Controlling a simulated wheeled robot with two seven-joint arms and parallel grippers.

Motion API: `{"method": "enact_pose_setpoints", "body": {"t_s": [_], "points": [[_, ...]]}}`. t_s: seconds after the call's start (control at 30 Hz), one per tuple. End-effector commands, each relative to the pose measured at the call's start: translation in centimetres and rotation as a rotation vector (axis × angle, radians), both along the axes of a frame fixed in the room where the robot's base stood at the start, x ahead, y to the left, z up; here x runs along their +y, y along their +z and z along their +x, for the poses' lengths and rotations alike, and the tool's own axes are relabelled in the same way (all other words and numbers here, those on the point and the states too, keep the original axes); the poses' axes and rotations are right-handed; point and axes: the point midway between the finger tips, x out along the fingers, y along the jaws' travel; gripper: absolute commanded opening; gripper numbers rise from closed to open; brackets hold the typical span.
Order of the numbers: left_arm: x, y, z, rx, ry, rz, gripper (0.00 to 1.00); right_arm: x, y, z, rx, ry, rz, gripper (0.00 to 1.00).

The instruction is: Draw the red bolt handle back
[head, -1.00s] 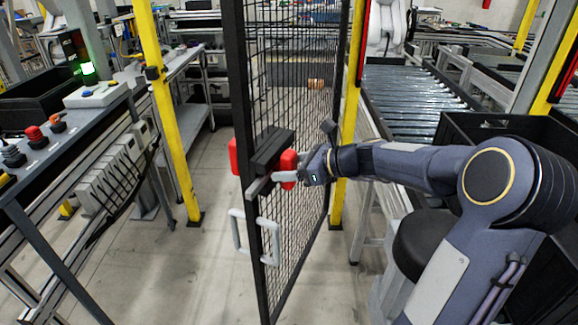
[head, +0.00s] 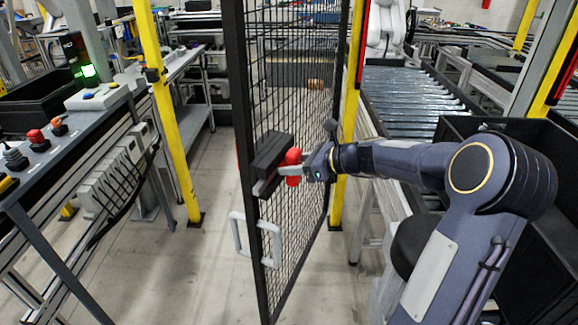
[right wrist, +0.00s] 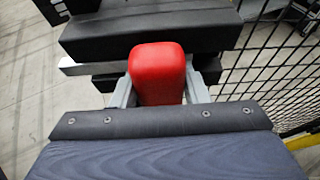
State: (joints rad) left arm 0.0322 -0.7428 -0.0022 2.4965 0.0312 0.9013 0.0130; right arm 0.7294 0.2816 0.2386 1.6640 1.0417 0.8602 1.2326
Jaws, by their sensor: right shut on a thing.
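The red bolt handle (head: 293,157) is on the black bolt housing (head: 270,150) at the free edge of the mesh door. My right gripper (head: 290,171) is shut on the handle. In the right wrist view the red handle (right wrist: 157,70) sits between the two grey fingers, one on each side. The silver bolt bar (right wrist: 75,66) shows at the left of the black housing (right wrist: 150,32) there. In the head view the bar's end is near the door's edge post. My left gripper is not in view.
The black mesh door (head: 290,90) stands open, with a white pull handle (head: 270,240) below the bolt. Yellow posts (head: 172,120) stand on either side. A bench (head: 60,150) is at the left, a roller conveyor (head: 410,100) at the right. The floor left of the door is clear.

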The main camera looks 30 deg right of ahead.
Motion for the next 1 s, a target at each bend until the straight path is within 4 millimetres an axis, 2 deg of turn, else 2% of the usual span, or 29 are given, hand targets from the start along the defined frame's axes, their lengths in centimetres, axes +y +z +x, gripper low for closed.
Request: {"method": "enact_pose_setpoints", "body": {"t_s": [0.03,0.1,0.4,0.43,0.6,0.87,1.0], "points": [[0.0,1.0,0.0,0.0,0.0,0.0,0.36,-0.8,0.6,0.6,-0.001,-0.004,0.002,0.0],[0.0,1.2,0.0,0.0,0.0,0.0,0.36,-1.3,0.4,1.0,-0.002,-0.003,0.001,0.0],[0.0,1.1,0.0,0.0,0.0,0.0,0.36,-1.7,0.3,1.2,-0.005,-0.007,-0.001,0.0],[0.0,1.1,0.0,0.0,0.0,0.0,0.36,-1.8,0.3,1.2,-0.005,-0.008,-0.002,0.42],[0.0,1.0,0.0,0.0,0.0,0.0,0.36,-1.7,0.2,1.2,-0.004,-0.006,-0.002,0.63],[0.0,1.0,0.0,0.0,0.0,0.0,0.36,-1.6,0.1,1.1,-0.002,-0.002,-0.001,0.63],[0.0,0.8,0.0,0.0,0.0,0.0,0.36,-2.3,0.5,0.3,-0.002,-0.005,-0.003,0.63]]}}
